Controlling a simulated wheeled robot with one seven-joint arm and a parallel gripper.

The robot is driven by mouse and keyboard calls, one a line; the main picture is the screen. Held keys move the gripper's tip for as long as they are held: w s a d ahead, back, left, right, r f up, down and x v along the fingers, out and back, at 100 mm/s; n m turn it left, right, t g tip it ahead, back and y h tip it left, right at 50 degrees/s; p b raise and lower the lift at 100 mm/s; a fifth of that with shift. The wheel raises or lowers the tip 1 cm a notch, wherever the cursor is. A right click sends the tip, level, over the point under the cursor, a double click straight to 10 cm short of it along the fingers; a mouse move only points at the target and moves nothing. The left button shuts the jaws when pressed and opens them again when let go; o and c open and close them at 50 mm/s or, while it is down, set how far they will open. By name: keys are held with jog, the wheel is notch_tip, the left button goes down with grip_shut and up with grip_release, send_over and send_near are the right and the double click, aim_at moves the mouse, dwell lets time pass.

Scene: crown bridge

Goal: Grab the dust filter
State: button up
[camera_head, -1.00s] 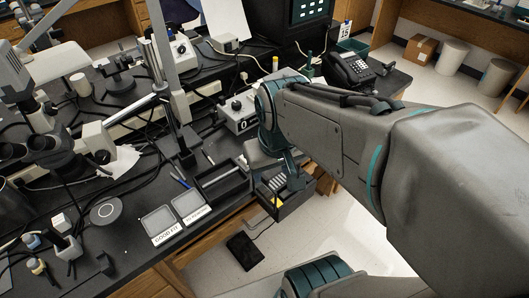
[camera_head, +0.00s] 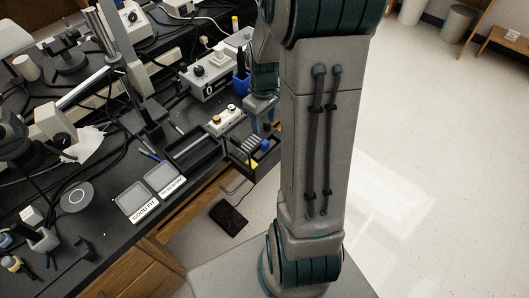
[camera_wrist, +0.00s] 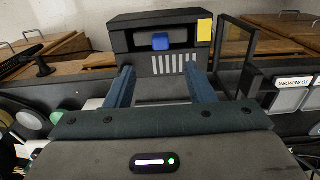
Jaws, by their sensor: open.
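No part is plainly marked as the dust filter. A black box (camera_wrist: 140,42) with a row of pale slats (camera_wrist: 175,65), a blue tab (camera_wrist: 161,41) and a yellow label (camera_wrist: 204,29) fills the upper middle of the wrist view. In the head view, the same box (camera_head: 246,158) sits at the bench's front edge, its blue tab (camera_head: 265,145) visible. My gripper (camera_wrist: 160,72) is open and empty; its two blue fingers point toward the box, on either side of the slats. In the head view, my gripper (camera_head: 263,122) is just above and behind the box, partly hidden by my arm.
A black open tray (camera_head: 196,150) stands left of the box. Two small labelled grey trays (camera_head: 131,197) lie farther left. A grey control unit (camera_head: 207,76) and a white knobbed unit (camera_head: 223,120) stand behind. A dark foot pedal (camera_head: 228,216) lies on the open floor.

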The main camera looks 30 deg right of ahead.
aim_at(265, 142)
notch_tip(265, 142, down, 4)
jog(key=shift+f, duration=0.2)
jog(key=shift+s+f, duration=0.15)
jog(key=shift+f, duration=1.15)
jog(key=shift+s+f, duration=0.15)
jog(key=shift+f, duration=1.15)
grip_shut()
